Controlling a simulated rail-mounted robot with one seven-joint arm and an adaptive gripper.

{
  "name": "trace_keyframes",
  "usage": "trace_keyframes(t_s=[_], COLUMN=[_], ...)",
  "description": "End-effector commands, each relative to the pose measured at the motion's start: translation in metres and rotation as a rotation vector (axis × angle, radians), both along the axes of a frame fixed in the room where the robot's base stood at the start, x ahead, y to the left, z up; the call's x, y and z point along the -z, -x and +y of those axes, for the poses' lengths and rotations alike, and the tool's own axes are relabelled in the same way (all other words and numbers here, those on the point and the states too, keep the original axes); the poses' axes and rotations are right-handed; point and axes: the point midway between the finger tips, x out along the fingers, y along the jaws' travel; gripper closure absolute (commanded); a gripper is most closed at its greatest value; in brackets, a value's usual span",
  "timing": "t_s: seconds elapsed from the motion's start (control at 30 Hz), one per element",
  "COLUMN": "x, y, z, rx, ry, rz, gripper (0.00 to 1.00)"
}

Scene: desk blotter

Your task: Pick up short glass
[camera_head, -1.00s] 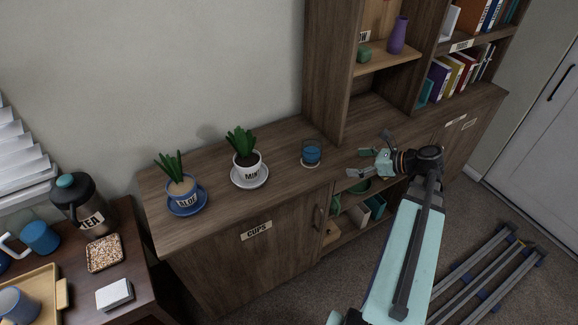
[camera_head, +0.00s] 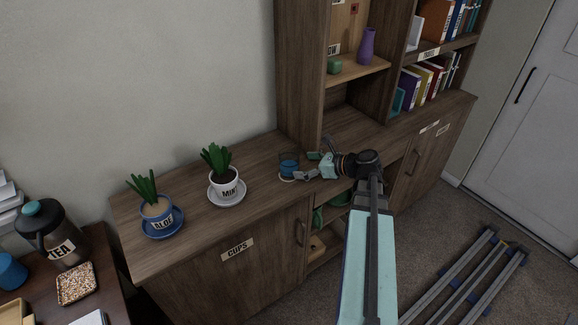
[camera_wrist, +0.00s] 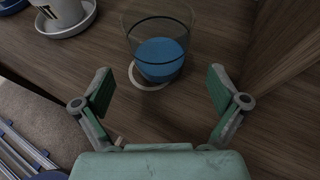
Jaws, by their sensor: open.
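The short glass (camera_head: 289,166) stands upright on the wooden cabinet top, holding something blue in its lower part. It sits on a pale round coaster, and in the wrist view the glass (camera_wrist: 160,57) is just ahead of the fingers, roughly centred between them. My gripper (camera_head: 308,167) is just right of the glass in the head view. In the wrist view my gripper (camera_wrist: 160,90) is open, with one green-padded finger on each side and nothing between the pads. The coaster (camera_wrist: 147,84) shows partly under the glass.
A white mint pot (camera_head: 225,186) and a blue aloe pot (camera_head: 158,215) stand on saucers to the left. The shelf's upright wooden side (camera_head: 301,80) rises close behind the glass. The cabinet top (camera_head: 262,160) between mint pot and glass is clear.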

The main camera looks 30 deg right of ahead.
Motion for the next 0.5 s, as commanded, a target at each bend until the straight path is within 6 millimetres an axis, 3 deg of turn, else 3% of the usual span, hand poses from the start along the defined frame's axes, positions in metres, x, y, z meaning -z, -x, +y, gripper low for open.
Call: trace_keyframes(t_s=[0.27,0.5], x=[0.004,0.012], y=[-0.010,-0.035], z=[0.008,0.026], rx=[-0.002,-0.003], ry=[-0.001,0.000], rz=[0.000,0.001], gripper=[0.03,0.03])
